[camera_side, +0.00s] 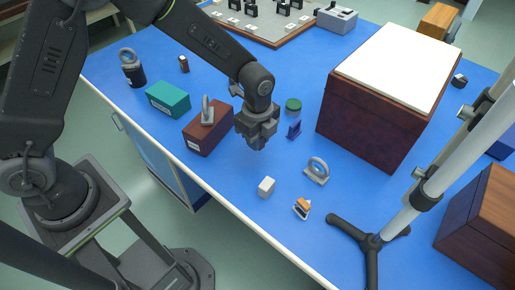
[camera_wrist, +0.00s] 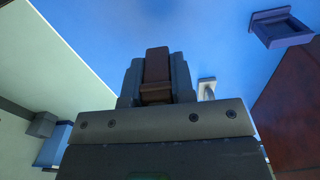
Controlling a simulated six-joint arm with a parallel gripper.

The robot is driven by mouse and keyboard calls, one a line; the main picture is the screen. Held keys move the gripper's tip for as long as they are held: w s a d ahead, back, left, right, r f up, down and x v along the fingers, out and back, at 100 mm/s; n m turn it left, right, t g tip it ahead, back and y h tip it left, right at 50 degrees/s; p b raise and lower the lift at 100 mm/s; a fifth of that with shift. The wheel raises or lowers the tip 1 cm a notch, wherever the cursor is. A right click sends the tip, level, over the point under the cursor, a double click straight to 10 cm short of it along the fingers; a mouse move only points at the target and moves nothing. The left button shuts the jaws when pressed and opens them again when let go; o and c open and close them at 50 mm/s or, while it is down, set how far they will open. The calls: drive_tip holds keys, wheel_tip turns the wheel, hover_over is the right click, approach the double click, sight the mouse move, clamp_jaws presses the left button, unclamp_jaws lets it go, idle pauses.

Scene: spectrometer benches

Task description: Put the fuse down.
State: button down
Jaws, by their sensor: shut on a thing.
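My gripper (camera_side: 257,143) is above the blue bench top, to the right of a brown box with a grey ring piece on it. In the wrist view my gripper (camera_wrist: 157,75) is shut on a narrow reddish-brown piece, the fuse (camera_wrist: 157,67), which sits between the two dark fingers. In the side view the fuse is hidden or too small to make out at the fingertips. The fingertips appear to be above the bench, apart from its surface.
Near my gripper are the brown box (camera_side: 207,137), a purple holder (camera_side: 294,129), a green disc (camera_side: 293,105), a ring mount (camera_side: 317,171), a white block (camera_side: 266,187) and an orange-topped piece (camera_side: 302,208). A big dark red box (camera_side: 365,125) and a stand (camera_side: 372,243) are to the right.

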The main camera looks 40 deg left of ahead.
wheel_tip(320, 180, up, 3)
drive_tip(key=shift+w+f, duration=0.1)
drive_tip(key=w+a+r+n, duration=0.1)
drive_tip(key=w+a+r, duration=0.2)
drive_tip(key=w+a, duration=0.5)
drive_tip(key=w+a+r, duration=0.2)
drive_tip(key=w+a, duration=0.5)
drive_tip(key=w, duration=0.3)
hover_over(294, 104)
wheel_tip(294, 104, down, 7)
drive_tip(key=shift+a+r, duration=0.1)
drive_tip(key=shift+r, duration=0.05)
drive_tip(key=shift+f, duration=2)
drive_tip(key=shift+f, duration=0.15)
drive_tip(key=c, duration=1)
unclamp_jaws()
